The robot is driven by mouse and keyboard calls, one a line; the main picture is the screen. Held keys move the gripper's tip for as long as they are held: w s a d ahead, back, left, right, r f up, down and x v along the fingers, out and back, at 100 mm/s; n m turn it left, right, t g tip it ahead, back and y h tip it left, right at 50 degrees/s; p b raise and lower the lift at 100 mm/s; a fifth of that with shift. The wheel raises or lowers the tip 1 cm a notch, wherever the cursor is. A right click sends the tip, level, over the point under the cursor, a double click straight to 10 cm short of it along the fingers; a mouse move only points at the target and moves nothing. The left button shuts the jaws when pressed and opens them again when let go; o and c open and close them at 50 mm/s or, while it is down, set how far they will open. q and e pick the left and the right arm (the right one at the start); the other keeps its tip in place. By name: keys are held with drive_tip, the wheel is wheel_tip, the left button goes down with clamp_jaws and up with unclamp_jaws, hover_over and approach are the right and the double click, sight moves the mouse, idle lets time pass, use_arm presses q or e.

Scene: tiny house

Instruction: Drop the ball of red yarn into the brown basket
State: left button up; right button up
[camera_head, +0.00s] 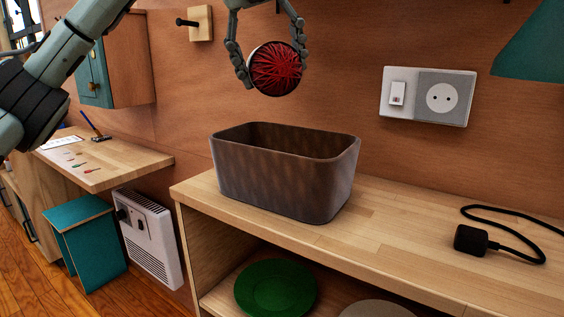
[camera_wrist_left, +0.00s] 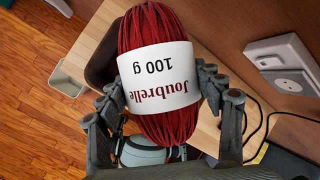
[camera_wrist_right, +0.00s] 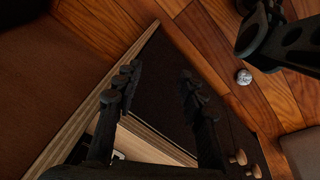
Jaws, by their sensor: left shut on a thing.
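The ball of red yarn (camera_head: 276,69) is held in the air above the brown basket (camera_head: 283,184). The basket stands on a wooden shelf top, and its open mouth faces up. My left gripper (camera_head: 268,66) is shut on the yarn from both sides, pointing down. In the left wrist view the yarn (camera_wrist_left: 155,30) has a white paper label, and part of the basket (camera_wrist_left: 102,62) shows behind it. The yarn and the basket are apart. My right gripper (camera_wrist_right: 160,80) is open and empty over the wooden floor area; it is not in the head view.
A black plug adapter with a cable (camera_head: 471,240) lies on the shelf right of the basket. A wall socket (camera_head: 428,96) and a wooden peg (camera_head: 200,23) are on the wall behind. A green plate (camera_head: 275,289) lies on the lower shelf. A teal lampshade (camera_head: 535,48) hangs at the right.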

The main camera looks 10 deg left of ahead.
use_arm(q)
wheel_tip(320, 180, down, 3)
drive_tip(key=shift+s+f, duration=0.1)
drive_tip(key=shift+s, duration=0.05)
drive_tip(key=shift+f, duration=1)
drive_tip(key=o, duration=1.3)
drive_tip(key=v, duration=1.2)
